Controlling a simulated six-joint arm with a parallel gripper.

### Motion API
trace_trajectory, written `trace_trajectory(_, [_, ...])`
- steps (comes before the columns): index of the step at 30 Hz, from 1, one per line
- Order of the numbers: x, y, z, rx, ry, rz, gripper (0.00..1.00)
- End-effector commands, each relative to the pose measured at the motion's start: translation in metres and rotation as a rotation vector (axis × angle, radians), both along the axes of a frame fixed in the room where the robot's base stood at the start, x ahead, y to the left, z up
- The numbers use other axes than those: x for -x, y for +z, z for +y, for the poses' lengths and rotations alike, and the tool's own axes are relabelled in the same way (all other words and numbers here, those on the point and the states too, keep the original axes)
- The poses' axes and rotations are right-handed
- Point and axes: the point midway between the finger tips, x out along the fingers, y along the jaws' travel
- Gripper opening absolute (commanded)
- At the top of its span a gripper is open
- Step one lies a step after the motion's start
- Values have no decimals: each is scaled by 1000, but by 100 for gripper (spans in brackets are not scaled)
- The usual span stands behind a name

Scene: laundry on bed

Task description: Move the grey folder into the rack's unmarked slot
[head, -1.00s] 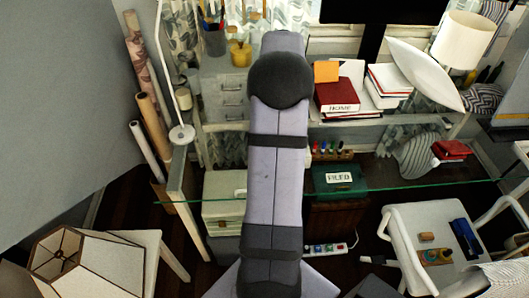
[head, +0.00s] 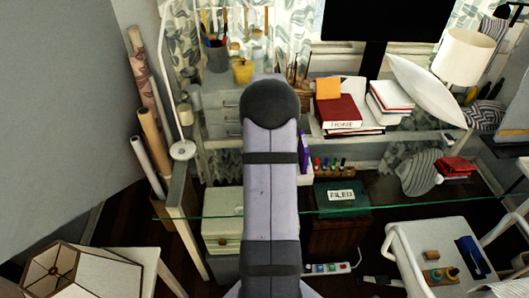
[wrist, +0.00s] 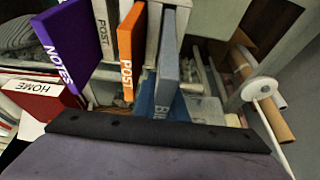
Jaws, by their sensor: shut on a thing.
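The grey folder (wrist: 168,62) stands on edge in the wrist view, right of an orange POST folder (wrist: 130,50). My gripper (wrist: 160,128) shows as a dark bar along the bottom of the wrist view. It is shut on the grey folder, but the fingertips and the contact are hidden. A purple NOTES folder (wrist: 72,45) stands at left. The rack's pale panel (wrist: 103,25) carries a POST label. The unmarked slot cannot be made out. In the head view my arm covers most of the rack.
Red HOME books (head: 338,112) and a purple folder (head: 304,152) are right of my arm. A green FILED box (head: 341,195) sits farther right, behind the glass edge. Pen pots (head: 215,55) are at the back left. Paper rolls (head: 150,130) lean at far left.

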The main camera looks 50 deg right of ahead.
Motion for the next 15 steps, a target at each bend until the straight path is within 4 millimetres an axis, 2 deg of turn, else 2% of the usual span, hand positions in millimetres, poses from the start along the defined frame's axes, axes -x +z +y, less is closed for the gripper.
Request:
trace_trajectory(4, [0, -14, 0, 0, 0, 0, 0])
trace_trajectory(11, [0, -19, -1, 2, 1, -1, 0])
trace_trajectory(15, [0, -33, 0, -1, 1, 2, 0])
